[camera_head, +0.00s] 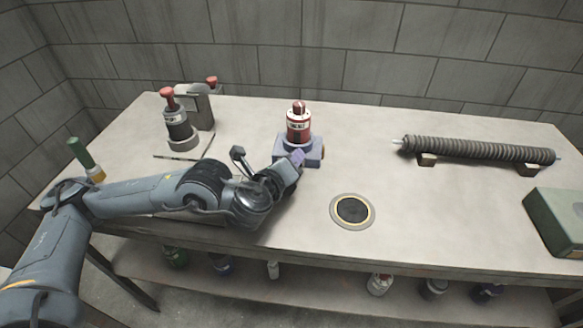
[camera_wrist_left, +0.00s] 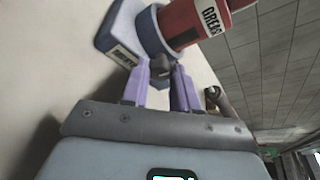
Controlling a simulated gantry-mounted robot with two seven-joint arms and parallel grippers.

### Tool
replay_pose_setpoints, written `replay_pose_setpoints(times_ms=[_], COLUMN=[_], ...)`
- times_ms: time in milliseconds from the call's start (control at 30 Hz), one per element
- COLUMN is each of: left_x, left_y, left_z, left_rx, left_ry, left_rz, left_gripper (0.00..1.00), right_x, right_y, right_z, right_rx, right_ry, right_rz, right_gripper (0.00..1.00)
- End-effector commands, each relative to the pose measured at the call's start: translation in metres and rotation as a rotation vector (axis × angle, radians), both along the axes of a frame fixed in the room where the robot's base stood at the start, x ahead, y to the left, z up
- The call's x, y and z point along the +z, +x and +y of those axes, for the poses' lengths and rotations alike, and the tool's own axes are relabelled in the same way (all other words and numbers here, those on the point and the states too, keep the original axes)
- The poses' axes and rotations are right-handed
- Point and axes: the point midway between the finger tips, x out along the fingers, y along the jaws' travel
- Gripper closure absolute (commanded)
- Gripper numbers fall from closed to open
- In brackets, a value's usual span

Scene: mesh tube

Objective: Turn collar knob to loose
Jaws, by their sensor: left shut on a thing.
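A red canister (camera_head: 299,124) with a white label stands upright in a blue-grey base block (camera_head: 316,154) near the middle of the table. In the left wrist view the red canister (camera_wrist_left: 205,18) sits in a blue collar (camera_wrist_left: 148,32) on the base block (camera_wrist_left: 116,38). A small dark collar knob (camera_wrist_left: 160,66) sticks out of the collar's side. My left gripper (camera_head: 297,157) is at the front of the block. Its purple fingers (camera_wrist_left: 162,72) are shut on the knob, one on each side. The knob's marking cannot be read. My right gripper is not in view.
A grey-black bottle (camera_head: 177,128) with a red top stands at the back left beside a grey device (camera_head: 199,106). A round black disc (camera_head: 352,210) lies in front. A ribbed mesh tube (camera_head: 478,149) rests on supports at right, near a green box (camera_head: 558,220). The table's middle right is clear.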

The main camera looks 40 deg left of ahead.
Motion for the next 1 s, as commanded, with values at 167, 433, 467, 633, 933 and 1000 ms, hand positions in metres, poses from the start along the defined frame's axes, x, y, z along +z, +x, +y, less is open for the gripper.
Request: replay_pose_setpoints(times_ms=[167,433,467,633,933,1000], left_x=[-0.0012,-0.0001,-0.0001,-0.0003,-0.0003,-0.0003], left_y=[-0.0003,-0.0002,-0.0002,-0.0002,-0.0001,-0.0001], left_z=[-0.0001,-0.0001,-0.0001,-0.0001,0.0000,0.0000], left_rx=[0.000,-0.001,-0.001,0.000,0.000,0.000], left_ry=[-0.026,-0.031,-0.031,-0.031,-0.030,-0.029], left_rz=[-0.016,-0.020,-0.020,-0.019,-0.019,-0.019], left_gripper=[1.00,1.00,1.00,0.64,0.46,0.46], right_x=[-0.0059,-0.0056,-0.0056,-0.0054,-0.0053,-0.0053], right_y=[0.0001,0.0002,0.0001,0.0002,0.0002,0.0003], right_z=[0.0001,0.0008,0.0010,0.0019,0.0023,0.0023], right_rx=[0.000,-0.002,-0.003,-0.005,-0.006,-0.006], right_ry=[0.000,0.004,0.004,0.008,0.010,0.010], right_rz=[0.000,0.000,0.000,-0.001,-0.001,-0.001], right_gripper=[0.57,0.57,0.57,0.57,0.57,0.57])
